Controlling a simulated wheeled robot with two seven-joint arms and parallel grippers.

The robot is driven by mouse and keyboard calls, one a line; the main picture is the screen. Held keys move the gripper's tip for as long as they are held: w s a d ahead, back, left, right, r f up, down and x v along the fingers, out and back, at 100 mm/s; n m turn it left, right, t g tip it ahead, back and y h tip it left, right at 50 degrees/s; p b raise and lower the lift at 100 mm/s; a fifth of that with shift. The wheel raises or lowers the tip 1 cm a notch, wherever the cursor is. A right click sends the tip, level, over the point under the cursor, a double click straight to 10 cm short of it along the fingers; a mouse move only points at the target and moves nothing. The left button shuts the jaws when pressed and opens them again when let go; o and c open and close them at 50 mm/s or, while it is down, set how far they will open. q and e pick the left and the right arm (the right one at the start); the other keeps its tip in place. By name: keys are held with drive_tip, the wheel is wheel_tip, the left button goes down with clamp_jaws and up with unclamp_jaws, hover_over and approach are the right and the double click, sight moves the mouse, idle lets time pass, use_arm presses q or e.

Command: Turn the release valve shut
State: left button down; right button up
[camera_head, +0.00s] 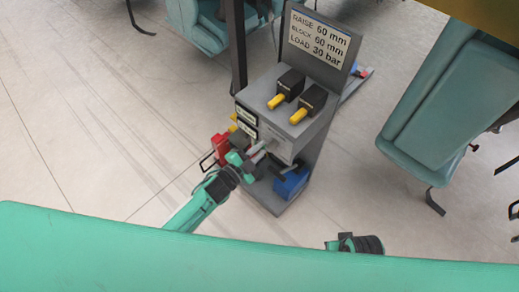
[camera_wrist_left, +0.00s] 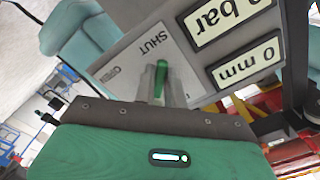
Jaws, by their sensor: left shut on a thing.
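The release valve is on a pale plate (camera_wrist_left: 135,58) marked SHUT and OPEN, on the side of a grey stand (camera_head: 310,140). Its green handle (camera_wrist_left: 161,75) shows in the left wrist view. My left gripper (camera_head: 262,152) reaches the stand's near face from the left in the head view. In the left wrist view its fingers (camera_wrist_left: 172,88) are closed on the handle. The handle's near end is hidden by the fingers. Part of my right arm shows at the bottom of the head view, with its fingertips not clear.
The stand carries a sign (camera_head: 318,38), two black blocks with yellow levers (camera_head: 277,101) (camera_head: 299,116), and a blue object (camera_head: 291,183) low down. A red object (camera_head: 220,148) is beside it on the left. Teal seats (camera_head: 450,105) stand right and behind. Floor at left is clear.

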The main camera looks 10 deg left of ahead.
use_arm(q)
drive_tip(key=c, duration=1.6)
unclamp_jaws()
drive_tip(key=shift+o, duration=0.7)
drive_tip(key=shift+s, duration=0.1)
drive_tip(key=v, duration=1.3)
drive_tip(key=shift+s+a, duration=0.25)
drive_tip(key=shift+s, duration=0.05)
drive_tip(key=shift+w, duration=0.1)
